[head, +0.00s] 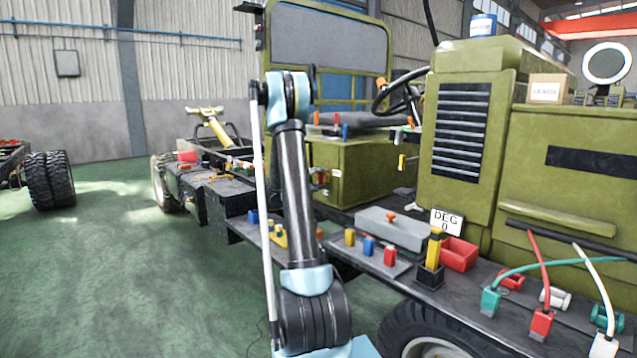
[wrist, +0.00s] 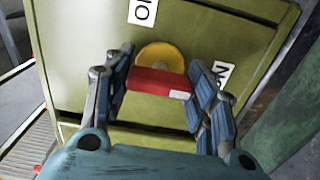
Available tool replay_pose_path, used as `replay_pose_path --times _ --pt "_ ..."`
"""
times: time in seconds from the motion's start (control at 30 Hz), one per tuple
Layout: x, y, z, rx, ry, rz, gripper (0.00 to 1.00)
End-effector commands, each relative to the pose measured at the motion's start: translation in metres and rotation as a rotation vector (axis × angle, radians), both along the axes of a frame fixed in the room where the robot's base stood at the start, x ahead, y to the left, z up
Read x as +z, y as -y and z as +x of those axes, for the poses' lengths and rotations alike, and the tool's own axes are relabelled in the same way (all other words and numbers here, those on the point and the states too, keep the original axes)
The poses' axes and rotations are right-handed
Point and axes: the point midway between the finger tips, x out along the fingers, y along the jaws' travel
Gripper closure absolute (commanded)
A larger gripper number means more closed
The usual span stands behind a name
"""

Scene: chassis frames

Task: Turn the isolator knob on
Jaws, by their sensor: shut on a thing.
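The isolator knob (wrist: 150,80) shows in the wrist view as a red bar with a small white mark near its right end. It lies almost level in the picture, in front of a yellow round plate (wrist: 160,53) on a green panel. My gripper (wrist: 160,84) has one blue-grey finger at each end of the bar and is shut on it. A white label (wrist: 142,11) with dark letters sits above the plate, cut by the picture's edge. Another label (wrist: 223,72) at the right is partly hidden by the right finger. In the head view my arm mostly hides the gripper and knob.
In the head view, the olive vehicle's chassis carries a grey box (head: 393,229), a red bin (head: 459,254) and several coloured parts along its rail. Red, white and green cables stand at the right. Open green floor (head: 120,270) lies to the left.

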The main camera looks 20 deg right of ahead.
Motion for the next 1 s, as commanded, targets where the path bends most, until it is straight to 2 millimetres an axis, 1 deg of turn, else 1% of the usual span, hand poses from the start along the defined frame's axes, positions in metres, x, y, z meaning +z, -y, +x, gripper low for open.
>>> replay_pose_path --times 0.03,0.27,0.3,0.33,0.37,0.77,0.87,1.0 --pt "-0.003 0.001 -0.002 -0.004 0.002 0.007 0.73" --pt "-0.003 0.001 -0.002 -0.004 0.002 0.007 0.73" --pt "-0.003 0.001 -0.002 -0.004 0.001 0.007 0.40" --pt "-0.003 0.001 -0.002 -0.004 0.001 0.007 0.33" --pt "-0.003 0.001 -0.002 -0.003 0.001 0.006 0.28" --pt "-0.001 -0.003 -0.001 0.000 0.000 0.002 0.28" --pt "-0.001 -0.011 -0.004 0.001 -0.001 0.002 0.28" --pt "-0.001 -0.032 -0.011 0.002 -0.001 0.002 0.28"
